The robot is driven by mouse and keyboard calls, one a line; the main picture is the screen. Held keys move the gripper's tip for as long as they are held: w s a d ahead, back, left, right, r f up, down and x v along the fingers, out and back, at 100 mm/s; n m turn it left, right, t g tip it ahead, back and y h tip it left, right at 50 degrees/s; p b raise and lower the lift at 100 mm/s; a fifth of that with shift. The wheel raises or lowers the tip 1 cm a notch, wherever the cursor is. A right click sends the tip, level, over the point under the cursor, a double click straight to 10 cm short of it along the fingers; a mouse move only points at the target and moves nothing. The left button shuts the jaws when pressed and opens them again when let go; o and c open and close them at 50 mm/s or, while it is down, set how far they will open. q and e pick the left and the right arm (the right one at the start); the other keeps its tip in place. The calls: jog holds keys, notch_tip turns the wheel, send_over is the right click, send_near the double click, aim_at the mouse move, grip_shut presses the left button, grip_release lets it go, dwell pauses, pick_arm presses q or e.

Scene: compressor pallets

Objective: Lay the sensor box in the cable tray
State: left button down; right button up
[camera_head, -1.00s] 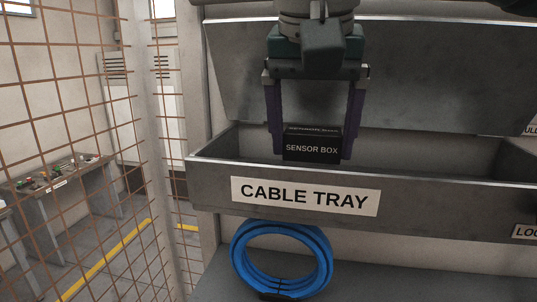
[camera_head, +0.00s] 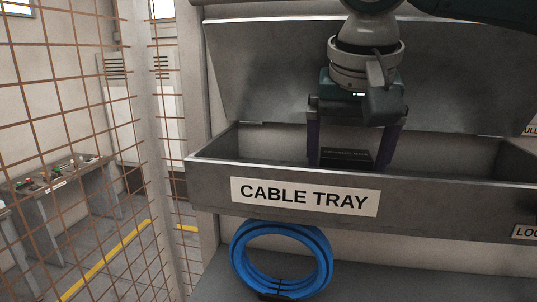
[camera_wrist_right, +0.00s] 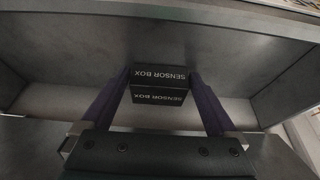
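The sensor box (camera_head: 347,157) is a small black box between the fingers of my right gripper (camera_head: 348,150), inside the grey metal cable tray (camera_head: 215,180). The tray's front wall hides the lower part of the box. In the right wrist view, the sensor box (camera_wrist_right: 160,94) shows white lettering, and the purple fingers of my right gripper (camera_wrist_right: 161,78) close on its two sides. Whether the box touches the tray floor is hidden. My left gripper is not in view.
A raised grey panel (camera_head: 260,70) stands behind the tray. A coil of blue cable (camera_head: 240,262) lies below the tray. A wire mesh fence (camera_head: 75,100) stands at the left. The tray is clear on both sides of the box.

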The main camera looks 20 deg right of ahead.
jog(key=shift+o, duration=0.2)
jog(key=v, duration=0.7)
jog(key=shift+r, duration=0.4)
jog(key=shift+a, duration=0.1)
